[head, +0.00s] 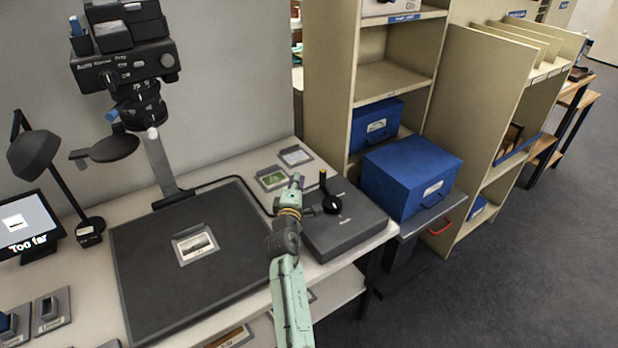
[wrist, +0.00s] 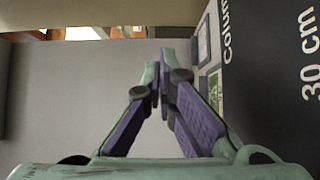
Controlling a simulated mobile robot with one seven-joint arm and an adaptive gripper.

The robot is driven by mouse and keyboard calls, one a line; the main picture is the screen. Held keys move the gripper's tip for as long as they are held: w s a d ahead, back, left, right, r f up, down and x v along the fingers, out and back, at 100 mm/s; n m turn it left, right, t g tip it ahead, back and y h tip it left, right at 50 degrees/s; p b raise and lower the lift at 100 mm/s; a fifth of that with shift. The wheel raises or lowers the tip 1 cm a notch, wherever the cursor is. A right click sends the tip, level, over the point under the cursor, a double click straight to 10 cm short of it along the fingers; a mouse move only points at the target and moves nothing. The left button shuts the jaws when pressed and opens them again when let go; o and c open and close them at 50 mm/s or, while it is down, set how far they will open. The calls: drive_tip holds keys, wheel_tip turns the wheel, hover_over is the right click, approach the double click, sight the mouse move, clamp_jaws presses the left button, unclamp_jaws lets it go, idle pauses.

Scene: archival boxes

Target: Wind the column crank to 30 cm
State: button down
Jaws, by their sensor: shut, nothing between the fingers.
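The crank (head: 331,204) has a dark round hub and an upright black handle with an orange band. It sits on a dark grey box (head: 345,232) at the table's right side. My gripper (head: 297,180) is shut and empty, just left of the crank handle, apart from it as far as I can tell. In the wrist view my fingertips (wrist: 160,72) meet with nothing between them. The box's dark face (wrist: 265,110) shows there at right, reading "Colum…" and "30 cm". The column (head: 160,160) carries a camera (head: 125,65) above the dark baseboard (head: 150,300).
A screen (head: 28,228) at far left reads "Too far". A small mounted picture (head: 196,243) lies on the baseboard. A lamp (head: 35,155) stands at left. Blue boxes (head: 412,172) and shelves (head: 385,85) stand to the right. The floor at right is clear.

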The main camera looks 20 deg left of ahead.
drive_tip(key=d, duration=0.1)
drive_tip(key=w+d+p, duration=0.1)
drive_tip(key=shift+d+r, duration=0.1)
drive_tip(key=shift+d, duration=0.25)
drive_tip(key=shift+w+d, duration=0.2)
drive_tip(key=shift+d, duration=0.15)
drive_tip(key=shift+a+f+b, duration=0.1)
drive_tip(key=shift+f+b, duration=0.2)
drive_tip(key=shift+b, duration=0.05)
drive_tip(key=shift+w+a+f+b, duration=0.1)
drive_tip(key=shift+b, duration=0.35)
drive_tip(key=shift+w+h+b, duration=0.2)
drive_tip(key=shift+h+b, duration=0.2)
drive_tip(key=shift+b, duration=0.05)
drive_tip(key=shift+m+b, duration=0.3)
drive_tip(key=shift+b, duration=0.15)
